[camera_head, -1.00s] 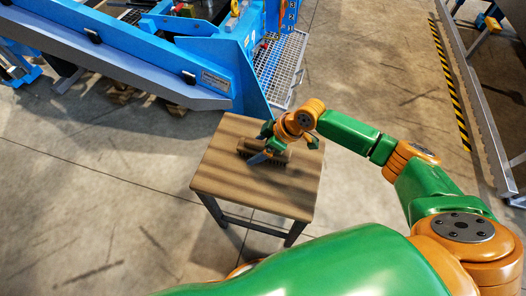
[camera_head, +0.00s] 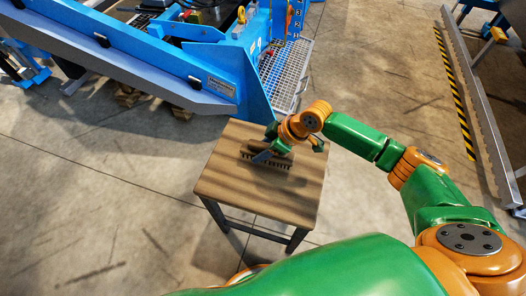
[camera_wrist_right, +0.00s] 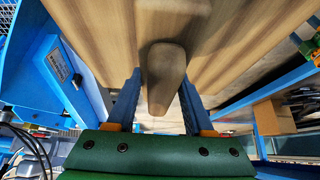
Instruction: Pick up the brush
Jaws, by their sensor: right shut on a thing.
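The brush (camera_head: 268,160) is at the middle of the wooden stool top (camera_head: 225,185), its dark bristles showing along its near side. My right gripper (camera_head: 266,154) reaches down over it from the right and is shut on it. In the right wrist view the brush's rounded wooden handle (camera_wrist_right: 165,78) lies between the two blue fingers of my right gripper (camera_wrist_right: 158,100). I cannot tell for sure whether the bristles touch the stool top. My left gripper is not in view.
A large blue machine frame (camera_head: 225,75) with a wire mesh platform (camera_head: 285,75) stands behind the stool. A metal rail (camera_head: 480,110) and a yellow-black floor strip (camera_head: 452,90) lie at the right. The concrete floor left of the stool is clear.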

